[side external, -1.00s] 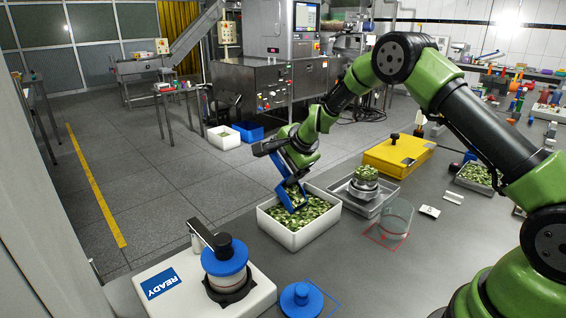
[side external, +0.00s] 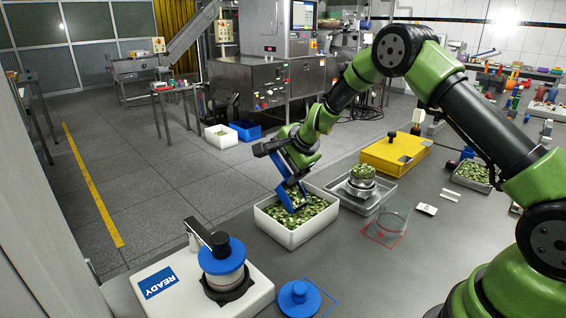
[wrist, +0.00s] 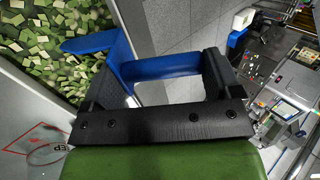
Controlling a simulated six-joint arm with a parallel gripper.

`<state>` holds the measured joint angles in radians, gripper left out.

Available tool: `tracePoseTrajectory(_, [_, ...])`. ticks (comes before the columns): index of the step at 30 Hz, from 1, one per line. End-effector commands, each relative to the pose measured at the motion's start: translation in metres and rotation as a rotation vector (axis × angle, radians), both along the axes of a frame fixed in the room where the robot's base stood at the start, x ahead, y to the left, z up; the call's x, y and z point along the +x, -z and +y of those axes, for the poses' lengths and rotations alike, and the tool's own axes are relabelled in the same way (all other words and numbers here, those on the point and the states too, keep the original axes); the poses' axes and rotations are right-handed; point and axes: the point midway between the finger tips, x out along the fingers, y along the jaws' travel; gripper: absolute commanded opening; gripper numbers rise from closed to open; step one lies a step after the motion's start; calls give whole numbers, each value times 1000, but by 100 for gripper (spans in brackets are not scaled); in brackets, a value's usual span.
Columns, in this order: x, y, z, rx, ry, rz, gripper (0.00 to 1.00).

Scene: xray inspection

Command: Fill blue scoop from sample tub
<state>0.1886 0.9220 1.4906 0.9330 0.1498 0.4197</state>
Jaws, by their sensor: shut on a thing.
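The sample tub (side external: 262,222) is a white rectangular bin filled with green and pale flakes. In the wrist view the flakes (wrist: 45,45) fill the upper left. My gripper (side external: 290,172) is above the tub, shut on the blue scoop (side external: 289,195). The scoop's lower end reaches down to the flakes. In the wrist view the scoop's blue handle (wrist: 165,65) lies between the black fingers, and a blue part (wrist: 88,43) extends left over the flakes. How full the scoop is cannot be seen.
A heaped cup (side external: 364,173) stands on a scale in a metal tray right of the tub. A clear beaker (side external: 393,219) stands on a red-outlined square. A yellow box (side external: 396,153) is behind. A blue lid (side external: 299,298) and a white READY device (side external: 178,300) are in front.

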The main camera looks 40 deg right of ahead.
Motion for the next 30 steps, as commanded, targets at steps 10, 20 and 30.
tracePoseTrajectory(10, [-2,1,0,1,1,2,51])
tracePoseTrajectory(20, [-7,0,0,1,2,2,51])
tracePoseTrajectory(30, [-8,0,0,1,1,1,51])
